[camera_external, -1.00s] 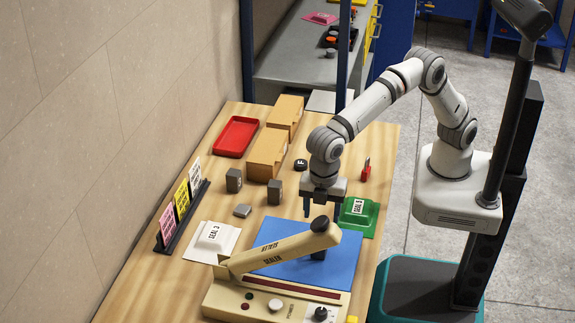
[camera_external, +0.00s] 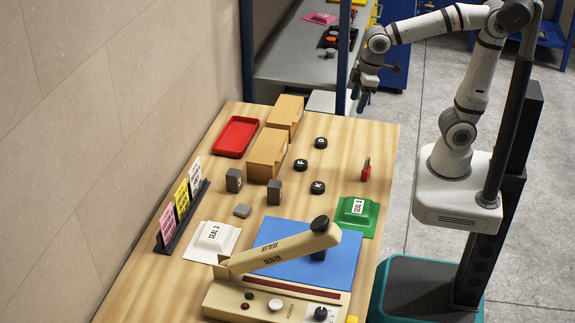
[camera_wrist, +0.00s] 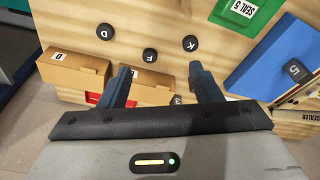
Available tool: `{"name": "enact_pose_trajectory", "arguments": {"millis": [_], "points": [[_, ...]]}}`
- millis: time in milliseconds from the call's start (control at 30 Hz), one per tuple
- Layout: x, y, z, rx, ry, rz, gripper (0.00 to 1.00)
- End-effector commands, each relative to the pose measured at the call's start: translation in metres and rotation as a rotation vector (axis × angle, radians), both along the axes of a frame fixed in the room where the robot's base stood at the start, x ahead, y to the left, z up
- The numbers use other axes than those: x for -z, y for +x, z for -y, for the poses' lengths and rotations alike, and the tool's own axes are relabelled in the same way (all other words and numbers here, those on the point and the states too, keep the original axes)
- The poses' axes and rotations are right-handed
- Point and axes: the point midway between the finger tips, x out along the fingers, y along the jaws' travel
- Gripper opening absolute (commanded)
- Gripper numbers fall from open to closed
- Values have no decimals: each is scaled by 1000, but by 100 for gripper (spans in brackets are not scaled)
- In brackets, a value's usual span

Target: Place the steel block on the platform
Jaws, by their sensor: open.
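Two upright dark grey blocks, one on the left (camera_external: 234,180) and one on the right (camera_external: 274,191), stand on the wooden table, with a low grey block (camera_external: 243,210) lying in front of them. I cannot tell which one is the steel block. A flat blue plate (camera_external: 338,262) lies behind the sealer and may be the platform; it also shows in the wrist view (camera_wrist: 262,62). My gripper (camera_external: 360,97) is open and empty, raised near the table's back right edge, away from the blocks. Its two fingers show apart in the wrist view (camera_wrist: 160,72).
A cream sealer (camera_external: 278,290) with a raised lever stands at the front. Black pucks D (camera_external: 321,142), F (camera_external: 300,165) and K (camera_external: 318,187) lie mid-table.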

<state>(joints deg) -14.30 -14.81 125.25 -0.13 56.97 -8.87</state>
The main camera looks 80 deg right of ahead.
Motion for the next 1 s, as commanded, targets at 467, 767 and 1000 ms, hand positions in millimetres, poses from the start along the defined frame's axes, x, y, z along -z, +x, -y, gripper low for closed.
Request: {"name": "enact_pose_trajectory", "arguments": {"millis": [467,767,1000], "points": [[40,-91,84,401,48,70,58],[40,-91,84,398,47,69,58],[39,-91,84,397,47,69,58]]}}
